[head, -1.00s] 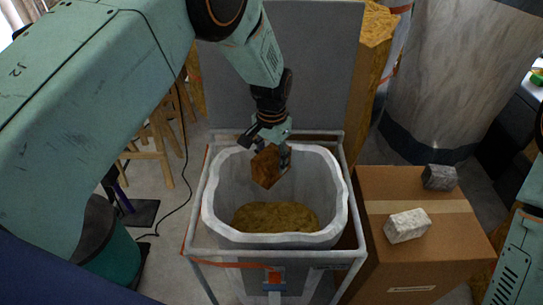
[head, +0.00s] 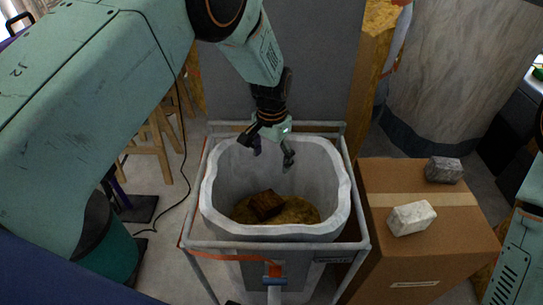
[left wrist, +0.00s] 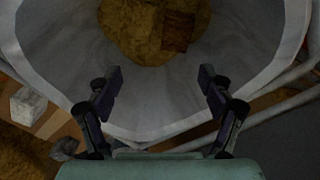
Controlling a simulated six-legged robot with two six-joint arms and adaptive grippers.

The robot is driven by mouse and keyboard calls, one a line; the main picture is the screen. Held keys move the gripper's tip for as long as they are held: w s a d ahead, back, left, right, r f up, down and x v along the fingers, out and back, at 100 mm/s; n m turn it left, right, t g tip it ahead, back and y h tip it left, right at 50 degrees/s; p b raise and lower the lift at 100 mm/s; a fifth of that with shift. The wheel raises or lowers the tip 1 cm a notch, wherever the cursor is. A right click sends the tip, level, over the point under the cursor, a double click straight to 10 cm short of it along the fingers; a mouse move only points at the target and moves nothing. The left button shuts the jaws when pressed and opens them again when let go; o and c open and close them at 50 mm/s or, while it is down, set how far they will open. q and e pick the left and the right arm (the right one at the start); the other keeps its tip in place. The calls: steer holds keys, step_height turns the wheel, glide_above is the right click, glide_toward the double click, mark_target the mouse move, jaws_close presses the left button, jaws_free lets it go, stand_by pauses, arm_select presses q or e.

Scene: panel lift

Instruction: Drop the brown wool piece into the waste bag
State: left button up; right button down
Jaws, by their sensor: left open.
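The brown wool piece (head: 265,204) lies inside the waste bag (head: 222,180), on top of yellowish-brown material (head: 298,212) at the bottom. It also shows in the left wrist view as a dark brown block (left wrist: 178,31). The waste bag is a white-rimmed, open bag held in a grey tube frame. My left gripper (head: 271,154) is open and empty above the bag's back part, apart from the wool piece. In the left wrist view its two fingers (left wrist: 161,88) are spread, with nothing between them. My right gripper is not in view.
A cardboard box (head: 420,255) stands right of the bag, with a white block (head: 411,218) and a dark grey block (head: 443,170) on it. A grey panel (head: 320,75) stands behind the bag. A large pale cylinder (head: 460,80) is at the back right.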

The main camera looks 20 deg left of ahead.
arm_select(q)
step_height(320, 180, up, 12)
stand_by(0.7)
step_height(320, 180, down, 9)
steer(key=p, duration=0.3)
steer(key=shift+r, duration=0.2)
stand_by(0.7)
stand_by(0.3)
